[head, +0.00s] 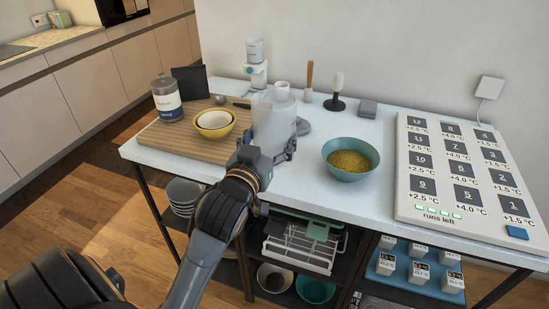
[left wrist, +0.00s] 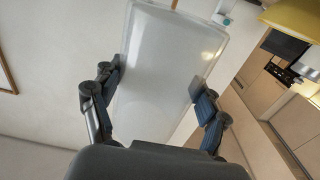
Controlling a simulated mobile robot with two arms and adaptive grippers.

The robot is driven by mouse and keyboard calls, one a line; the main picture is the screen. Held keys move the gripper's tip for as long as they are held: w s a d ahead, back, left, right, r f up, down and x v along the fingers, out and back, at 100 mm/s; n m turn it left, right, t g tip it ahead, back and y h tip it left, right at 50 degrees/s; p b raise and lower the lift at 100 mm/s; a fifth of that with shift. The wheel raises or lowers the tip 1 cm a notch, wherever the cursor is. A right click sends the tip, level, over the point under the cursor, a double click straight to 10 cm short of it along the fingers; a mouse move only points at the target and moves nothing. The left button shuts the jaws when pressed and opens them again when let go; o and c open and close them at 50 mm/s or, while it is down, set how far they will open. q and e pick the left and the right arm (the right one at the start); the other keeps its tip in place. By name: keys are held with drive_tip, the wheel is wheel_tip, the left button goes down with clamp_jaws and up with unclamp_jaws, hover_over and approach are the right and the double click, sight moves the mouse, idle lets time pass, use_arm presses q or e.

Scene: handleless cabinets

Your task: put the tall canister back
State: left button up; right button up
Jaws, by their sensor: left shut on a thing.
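A tall, translucent whitish canister (head: 273,122) stands upright in the middle of the head view, over the white table. My left gripper (head: 267,150) is shut on it, one finger on each side. In the left wrist view the canister (left wrist: 165,65) fills the middle, between the two fingers of the gripper (left wrist: 152,92). Its lower part is partly hidden by the gripper in the head view. I cannot tell whether its base touches the table. My right gripper is not in view.
Left of the canister, a wooden board (head: 160,140) bears a yellow bowl (head: 213,131) and a labelled jar (head: 166,103). Right of it is a teal bowl (head: 350,172) of yellow grains. A white numbered panel (head: 410,180) lies at right.

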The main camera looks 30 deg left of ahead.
use_arm(q)
drive_tip(key=shift+w+a+f+p, duration=0.15)
drive_tip(key=shift+w+a+f, duration=0.95)
drive_tip(key=shift+w+f, duration=0.8)
drive_tip(key=shift+w+a+f+p, duration=0.1)
drive_tip(key=shift+w+a+f, duration=0.95)
drive_tip(key=shift+w+f, duration=0.9)
drive_tip(key=shift+w+a+f+p, duration=0.15)
drive_tip(key=shift+w+a+f, duration=0.95)
drive_tip(key=shift+w+f, duration=0.8)
drive_tip(key=shift+s+f, duration=0.3)
drive_tip(key=shift+f, duration=0.05)
drive_tip(key=shift+f, duration=0.15)
drive_tip(key=o, duration=1.8)
drive_tip(key=shift+s, duration=0.1)
drive_tip(key=b+v, duration=0.1)
drive_tip(key=v, duration=1.1)
